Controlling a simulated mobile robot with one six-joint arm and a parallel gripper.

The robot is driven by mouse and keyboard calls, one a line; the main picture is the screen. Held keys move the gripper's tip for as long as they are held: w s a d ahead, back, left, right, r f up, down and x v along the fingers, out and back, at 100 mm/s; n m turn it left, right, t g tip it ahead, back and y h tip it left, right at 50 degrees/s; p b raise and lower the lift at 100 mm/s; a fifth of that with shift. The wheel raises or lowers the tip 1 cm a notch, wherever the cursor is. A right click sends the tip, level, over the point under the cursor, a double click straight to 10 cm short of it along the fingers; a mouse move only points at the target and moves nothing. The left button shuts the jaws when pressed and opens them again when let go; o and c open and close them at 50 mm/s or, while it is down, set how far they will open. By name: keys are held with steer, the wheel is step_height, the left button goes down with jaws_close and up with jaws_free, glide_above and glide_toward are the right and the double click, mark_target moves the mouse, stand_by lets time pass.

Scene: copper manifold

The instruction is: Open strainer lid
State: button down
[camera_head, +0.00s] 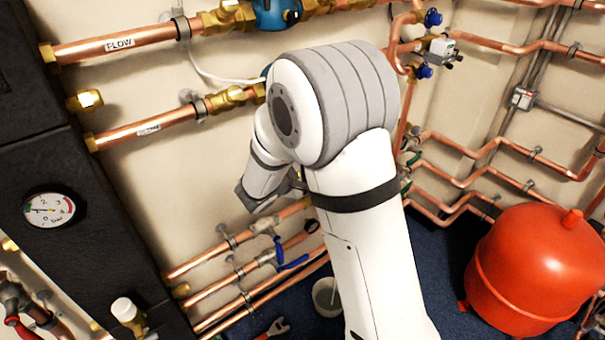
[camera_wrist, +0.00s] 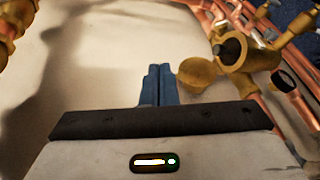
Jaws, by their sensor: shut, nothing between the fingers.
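In the wrist view my gripper (camera_wrist: 159,70) has its two blue fingers together, with nothing between them. A round brass piece (camera_wrist: 196,74), possibly the strainer lid, appears just right of the fingertips. It looks attached to a larger brass fitting (camera_wrist: 236,50) with a dark centre, which may be the strainer body. I see a small gap between the fingers and the round piece; their depth relation is unclear. In the head view my white arm covers the middle of the wall, so the fingertips and this fitting are hidden there.
Copper pipes (camera_head: 232,280) with a blue-handled valve (camera_head: 290,262) run low on the wall. A red tank (camera_head: 530,268) stands at right, and a dark panel with a gauge (camera_head: 48,210) at left. A bucket (camera_head: 326,297) sits on the floor. Bare wall lies left of the fingers.

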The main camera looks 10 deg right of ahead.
steer(key=w+a+f+n+t+y+b, duration=0.2)
steer(key=w+a+f+n+t, duration=0.1)
steer(key=a+f, duration=0.2)
steer(key=x, duration=1)
steer(key=shift+f, duration=0.1)
steer(key=shift+b, duration=0.4)
